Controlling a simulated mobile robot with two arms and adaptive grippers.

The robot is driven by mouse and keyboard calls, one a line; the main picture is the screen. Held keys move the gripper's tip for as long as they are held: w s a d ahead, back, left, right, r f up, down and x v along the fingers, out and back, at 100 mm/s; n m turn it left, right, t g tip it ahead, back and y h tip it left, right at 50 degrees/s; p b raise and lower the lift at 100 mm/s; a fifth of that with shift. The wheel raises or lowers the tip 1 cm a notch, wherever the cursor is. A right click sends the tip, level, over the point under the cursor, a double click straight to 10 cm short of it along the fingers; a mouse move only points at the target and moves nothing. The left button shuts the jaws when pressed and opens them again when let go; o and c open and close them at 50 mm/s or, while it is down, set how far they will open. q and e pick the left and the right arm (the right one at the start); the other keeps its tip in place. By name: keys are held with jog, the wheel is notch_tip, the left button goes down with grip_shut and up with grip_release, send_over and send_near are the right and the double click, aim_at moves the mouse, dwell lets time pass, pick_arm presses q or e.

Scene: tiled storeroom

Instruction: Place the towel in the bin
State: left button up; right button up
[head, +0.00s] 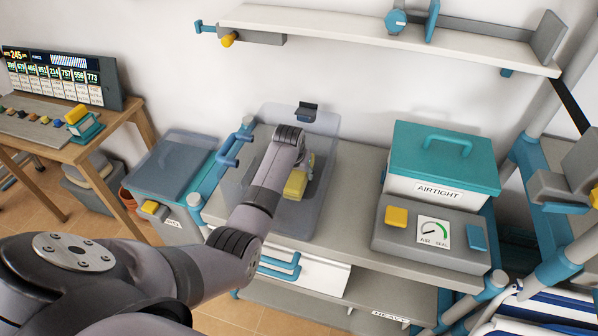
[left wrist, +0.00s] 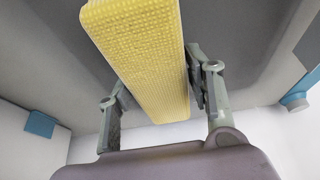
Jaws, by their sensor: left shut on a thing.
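The towel (head: 295,184) is a yellow, oblong folded block with a bumpy weave. My left gripper (head: 305,168) is shut on it, partly hidden behind my own wrist. In the left wrist view the towel (left wrist: 140,60) sits between the two fingers of the gripper (left wrist: 158,98). A clear, see-through bin (head: 322,205) stands on the grey worktop. The towel and gripper appear within its outline; my arm covers part of it, so the towel's exact height is hard to tell. My right gripper is not in view.
A teal-lidded box (head: 440,180) marked AIRTIGHT stands on a grey unit with a gauge to the right. A wall shelf (head: 350,32) runs above. A lidded container (head: 165,170) stands left of the worktop. Bare worktop (head: 355,165) shows between the clear bin and the box.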

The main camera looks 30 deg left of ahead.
pick_arm(q)
jog(key=shift+f, duration=0.1)
jog(key=o, duration=1.2)
jog(key=shift+s+r, duration=0.1)
jog(key=shift+r, duration=0.5)
jog(key=v, duration=1.1)
jog(key=shift+s+d, duration=0.1)
jog(key=shift+s, duration=0.05)
